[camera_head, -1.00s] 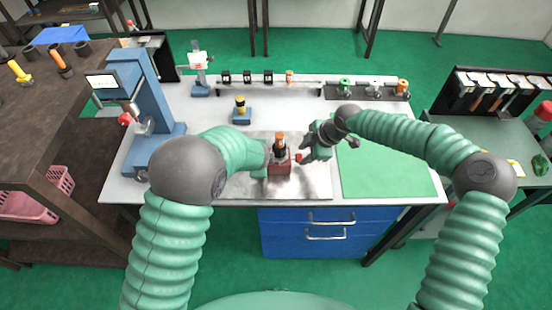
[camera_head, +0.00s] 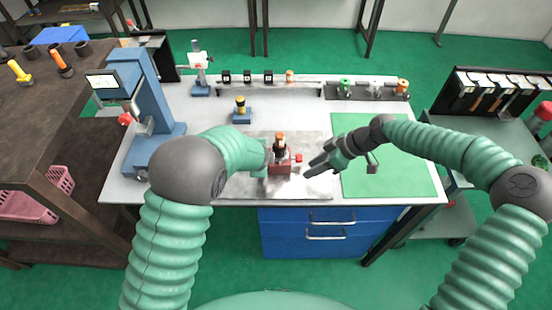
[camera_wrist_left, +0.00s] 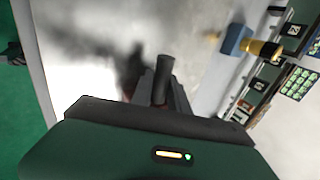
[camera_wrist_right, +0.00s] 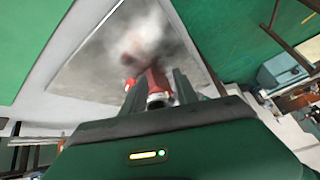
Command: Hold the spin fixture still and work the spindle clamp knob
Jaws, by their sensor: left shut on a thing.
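The spin fixture (camera_head: 281,168) is a red block on the grey metal plate at the front middle of the bench. A dark holder with an orange top (camera_head: 280,138) stands upright in it. The red clamp knob (camera_head: 298,158) sticks out on its right side. My left gripper (camera_head: 266,160) is at the fixture's left side and shut on it; in the left wrist view its fingers (camera_wrist_left: 162,92) flank a dark cylinder, and the contact is partly hidden. My right gripper (camera_head: 314,168) is right of the knob, open and empty, apart from it. The right wrist view shows the red fixture (camera_wrist_right: 153,78) beyond its spread fingers (camera_wrist_right: 158,92).
A green mat (camera_head: 390,175) lies right of the plate (camera_head: 318,185). A blue press (camera_head: 155,100) stands at the left. A yellow-topped holder in a blue block (camera_head: 241,113) stands behind the fixture. A rack of holders (camera_head: 368,90) runs along the back.

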